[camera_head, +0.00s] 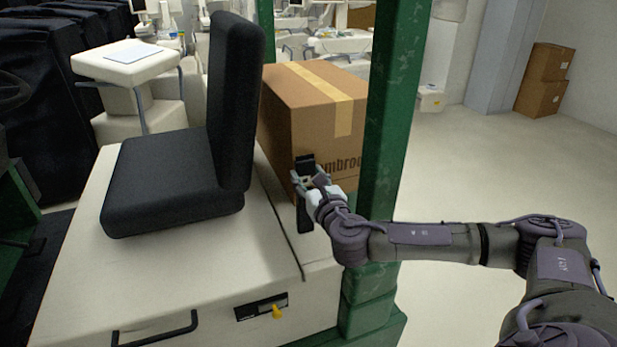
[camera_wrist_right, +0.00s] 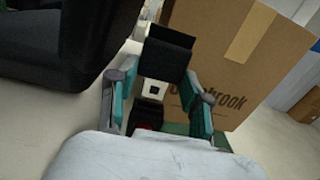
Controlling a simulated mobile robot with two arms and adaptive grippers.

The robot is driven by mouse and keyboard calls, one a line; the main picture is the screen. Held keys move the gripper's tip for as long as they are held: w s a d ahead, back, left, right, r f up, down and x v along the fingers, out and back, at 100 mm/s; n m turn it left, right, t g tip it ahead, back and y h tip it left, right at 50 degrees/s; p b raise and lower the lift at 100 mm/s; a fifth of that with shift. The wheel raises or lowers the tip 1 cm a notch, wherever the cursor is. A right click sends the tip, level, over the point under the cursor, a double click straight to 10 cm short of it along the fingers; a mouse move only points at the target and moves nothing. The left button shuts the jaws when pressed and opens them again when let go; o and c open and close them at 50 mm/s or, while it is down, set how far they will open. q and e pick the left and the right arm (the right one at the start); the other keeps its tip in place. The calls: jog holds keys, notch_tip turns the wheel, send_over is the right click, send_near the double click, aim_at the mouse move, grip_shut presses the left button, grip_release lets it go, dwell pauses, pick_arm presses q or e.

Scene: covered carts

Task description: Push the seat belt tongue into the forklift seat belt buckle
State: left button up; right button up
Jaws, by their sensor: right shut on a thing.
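The seat belt tongue has a black upper part (camera_head: 305,163) and a pale metal plate with a dark square hole, seen in the right wrist view (camera_wrist_right: 153,88). My right gripper (camera_head: 311,184) is shut on the tongue, with a finger on either side. The black buckle (camera_head: 304,218) stands upright beside the seat, directly below the tongue. In the right wrist view the buckle (camera_wrist_right: 148,114) shows a bit of red. The plate points down at its top; I cannot tell whether its tip is inside. My left gripper is not in view.
The black forklift seat (camera_head: 175,180) is left of my gripper, its backrest close by. A cardboard box (camera_head: 310,105) stands just behind the buckle. A green post (camera_head: 392,120) rises to the right, near my forearm. Open floor lies farther right.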

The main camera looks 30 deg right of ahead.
jog(key=shift+f+b, duration=1.4)
jog(key=shift+f, duration=0.7)
jog(key=o, duration=1.3)
jog(key=shift+c, duration=0.2)
jog(key=shift+s, duration=0.1)
jog(key=v, duration=1.2)
